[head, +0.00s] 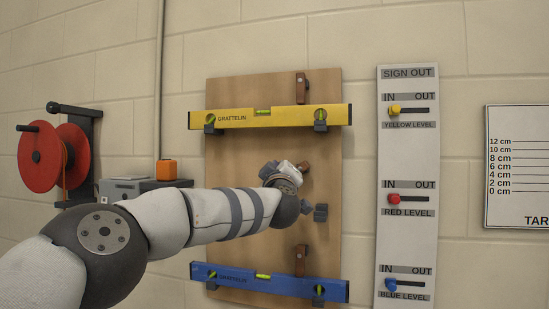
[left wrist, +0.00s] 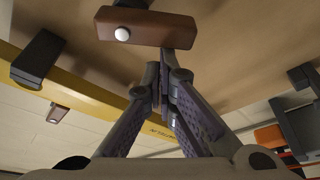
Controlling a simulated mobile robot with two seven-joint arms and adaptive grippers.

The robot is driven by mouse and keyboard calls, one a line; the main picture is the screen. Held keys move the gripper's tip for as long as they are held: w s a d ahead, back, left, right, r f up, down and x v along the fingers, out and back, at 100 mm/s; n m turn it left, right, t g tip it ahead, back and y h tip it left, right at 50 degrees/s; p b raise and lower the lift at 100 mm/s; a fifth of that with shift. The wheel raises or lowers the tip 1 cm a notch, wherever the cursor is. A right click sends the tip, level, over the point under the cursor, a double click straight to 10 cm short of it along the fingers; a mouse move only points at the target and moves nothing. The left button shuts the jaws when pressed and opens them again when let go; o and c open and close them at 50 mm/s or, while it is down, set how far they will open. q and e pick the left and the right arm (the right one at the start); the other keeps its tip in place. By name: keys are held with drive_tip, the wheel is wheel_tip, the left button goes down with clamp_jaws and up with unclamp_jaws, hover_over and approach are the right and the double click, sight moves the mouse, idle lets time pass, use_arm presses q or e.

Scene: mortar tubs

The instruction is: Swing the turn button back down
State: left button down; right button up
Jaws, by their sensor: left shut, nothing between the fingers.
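The middle brown turn button (head: 306,167) is on the wooden board, partly hidden behind my left gripper (head: 292,172). In the left wrist view the turn button (left wrist: 150,27) is a brown block with a pale round screw near one end, lying crosswise in the picture. My left gripper (left wrist: 166,62) is shut and empty, its fingertips close to the edge of the button, toward the end away from the screw. I cannot tell whether they touch. The upper turn button (head: 302,86) and lower turn button (head: 301,260) hang upright. My right gripper is not in view.
The yellow level (head: 275,116) and blue level (head: 285,286) rest on dark holders on the board (head: 225,160). The middle holder (head: 321,212) is empty. A sign-out panel (head: 408,150) is at right. A red reel (head: 45,157) and grey box (head: 125,187) are at left.

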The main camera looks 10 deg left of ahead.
use_arm(q)
drive_tip(key=shift+d+f+n+g+y, duration=0.2)
drive_tip(key=shift+f+n+g, duration=0.35)
drive_tip(key=shift+n, duration=1.1)
drive_tip(key=shift+d+f+n+g+y, duration=0.15)
drive_tip(key=shift+f+n+g, duration=0.35)
drive_tip(key=shift+n, duration=1.2)
drive_tip(key=shift+d+f+n+g+y, duration=0.1)
drive_tip(key=shift+d+f+n+g, duration=0.3)
drive_tip(key=shift+n, duration=1.25)
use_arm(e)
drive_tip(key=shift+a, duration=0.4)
use_arm(q)
drive_tip(key=shift+a+f+g, duration=0.1)
drive_tip(key=shift+g, duration=0.15)
